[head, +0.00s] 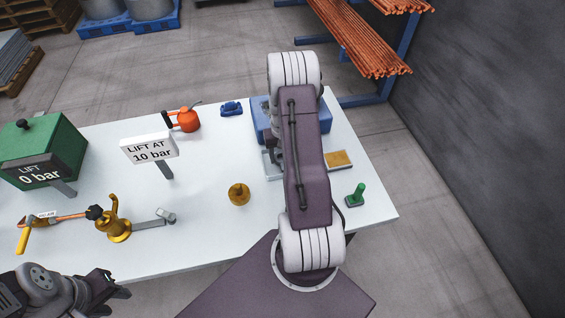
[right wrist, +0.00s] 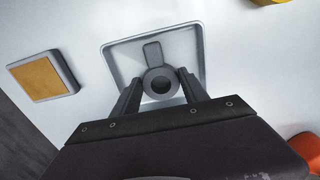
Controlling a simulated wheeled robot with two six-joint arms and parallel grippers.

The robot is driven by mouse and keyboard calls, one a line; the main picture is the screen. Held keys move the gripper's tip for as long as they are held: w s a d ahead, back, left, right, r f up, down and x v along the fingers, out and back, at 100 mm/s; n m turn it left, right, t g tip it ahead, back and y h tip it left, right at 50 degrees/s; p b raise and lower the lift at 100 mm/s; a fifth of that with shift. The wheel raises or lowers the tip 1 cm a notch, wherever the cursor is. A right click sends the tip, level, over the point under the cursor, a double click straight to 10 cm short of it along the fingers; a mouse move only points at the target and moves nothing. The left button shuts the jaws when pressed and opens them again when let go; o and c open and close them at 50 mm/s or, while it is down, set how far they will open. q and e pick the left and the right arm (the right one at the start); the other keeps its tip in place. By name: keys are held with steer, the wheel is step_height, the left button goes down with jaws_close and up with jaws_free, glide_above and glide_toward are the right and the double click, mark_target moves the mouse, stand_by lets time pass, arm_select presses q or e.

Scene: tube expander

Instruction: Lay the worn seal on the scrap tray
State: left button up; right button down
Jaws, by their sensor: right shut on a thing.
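The worn seal (right wrist: 159,82), a dark grey ring with a flat tab, shows in the right wrist view between the fingers of my right gripper (right wrist: 159,88). The gripper is shut on it. Seal and fingertips are over the scrap tray (right wrist: 197,40), a shallow pale grey square tray with a raised rim. I cannot tell whether the seal touches the tray floor. In the head view the tray's left part (head: 268,166) shows beside my right arm, which hides the rest and the seal. My left gripper (head: 112,290) is at the lower left, off the table's front edge; its opening is unclear.
Near the tray are a yellow-topped pad (head: 339,160), a blue box (head: 261,113) partly behind my arm, a green-handled item (head: 357,194) and a brass piece (head: 239,194). An orange canister (head: 186,120), a sign (head: 150,148) and a brass fitting (head: 115,228) stand further left.

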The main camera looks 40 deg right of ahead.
steer(key=shift+f, duration=0.4)
stand_by(0.6)
steer(key=c, duration=0.5)
jaws_free()
steer(key=shift+r, duration=0.1)
step_height(320, 180, up, 8)
steer(key=p, duration=0.6)
steer(key=shift+r+p, duration=0.25)
steer(key=shift+p, duration=0.1)
stand_by(0.3)
